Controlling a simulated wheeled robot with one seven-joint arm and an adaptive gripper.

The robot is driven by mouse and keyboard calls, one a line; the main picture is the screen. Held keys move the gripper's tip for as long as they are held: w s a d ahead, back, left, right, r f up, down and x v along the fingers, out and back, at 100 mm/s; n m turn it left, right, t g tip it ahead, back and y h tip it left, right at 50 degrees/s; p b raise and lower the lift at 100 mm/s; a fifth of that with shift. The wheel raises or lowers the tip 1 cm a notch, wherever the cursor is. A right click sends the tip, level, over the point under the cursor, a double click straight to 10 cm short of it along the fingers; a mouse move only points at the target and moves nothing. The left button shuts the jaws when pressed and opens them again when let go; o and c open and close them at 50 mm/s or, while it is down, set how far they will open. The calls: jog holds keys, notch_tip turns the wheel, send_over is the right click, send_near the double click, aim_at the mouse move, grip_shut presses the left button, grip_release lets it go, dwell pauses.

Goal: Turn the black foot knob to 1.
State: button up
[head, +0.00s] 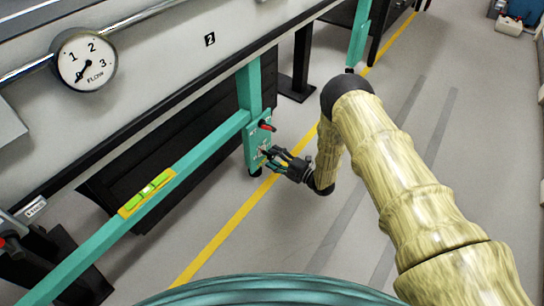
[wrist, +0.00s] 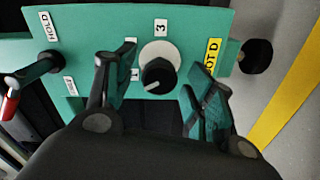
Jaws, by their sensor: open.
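The black foot knob (wrist: 158,76) sits on a white disc on the teal foot plate (wrist: 98,20) in the wrist view. A pale pointer mark on the knob points toward the lower left of the picture. A label 3 (wrist: 161,28) is above the disc; other labels at its left are partly hidden by a finger. My gripper (wrist: 162,72) is open, one finger on each side of the knob, with no clear contact. In the head view my gripper (head: 274,157) is at the teal plate (head: 252,150), and the knob is mostly hidden there.
A red-tipped black lever (wrist: 30,72) is at left by a HOLD label (wrist: 48,26). A yellow label (wrist: 212,55) and a black foot (wrist: 257,57) are at right. A teal beam (head: 195,157) carries a level (head: 147,192).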

jog(key=v, duration=1)
jog(key=shift+d, duration=0.25)
jog(key=shift+s, duration=0.1)
